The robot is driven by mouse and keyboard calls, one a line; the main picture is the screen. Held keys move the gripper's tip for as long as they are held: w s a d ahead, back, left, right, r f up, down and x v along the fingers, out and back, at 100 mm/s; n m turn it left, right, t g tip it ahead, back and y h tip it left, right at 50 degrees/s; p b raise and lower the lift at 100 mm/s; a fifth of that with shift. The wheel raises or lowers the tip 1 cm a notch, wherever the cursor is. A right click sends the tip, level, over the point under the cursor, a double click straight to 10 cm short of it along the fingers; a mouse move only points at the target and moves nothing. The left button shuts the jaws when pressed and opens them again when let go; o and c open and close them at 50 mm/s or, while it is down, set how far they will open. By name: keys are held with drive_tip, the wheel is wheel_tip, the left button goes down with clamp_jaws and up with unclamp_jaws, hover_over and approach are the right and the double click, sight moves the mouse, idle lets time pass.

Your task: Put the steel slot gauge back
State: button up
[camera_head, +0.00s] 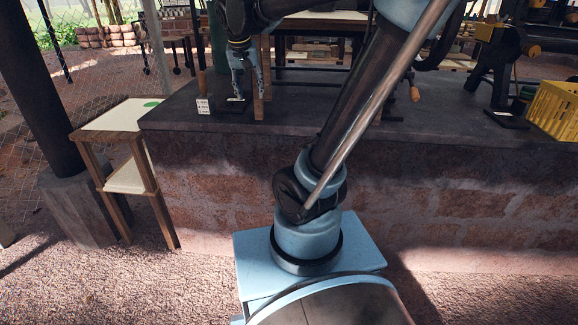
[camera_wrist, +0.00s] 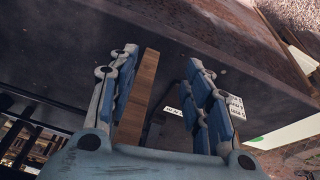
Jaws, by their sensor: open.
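My gripper (camera_head: 248,88) hangs over the left part of the dark bench top, its blue-grey fingers spread. It also shows in the wrist view (camera_wrist: 164,60), open, with no steel piece visible between its fingers. A wooden upright (camera_wrist: 140,95) shows beside the left finger in that view. A black base (camera_head: 232,104) with a small white label lies on the bench just below the gripper. A white card (camera_head: 203,106) with dark marks stands left of it. I cannot make out the steel slot gauge in either view; it may be hidden or too small to tell.
A dark bench top (camera_head: 330,130) runs across on a stone front. A light-topped wooden stand (camera_head: 115,116) with a green spot is at its left end. A yellow crate (camera_head: 555,108) and dark machinery (camera_head: 492,75) stand at the right. The bench's front middle is clear.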

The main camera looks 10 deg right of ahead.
drive_tip(key=s+d+f+n, duration=0.1)
drive_tip(key=s+d+f, duration=0.3)
drive_tip(key=s+f, duration=0.5)
drive_tip(key=s+d+f+n+g+y, duration=0.1)
drive_tip(key=s+d+f, duration=0.3)
drive_tip(key=s+f, duration=0.5)
drive_tip(key=shift+s+d+f+y, duration=0.2)
drive_tip(key=shift+s+d+y, duration=0.1)
drive_tip(key=shift+s, duration=0.95)
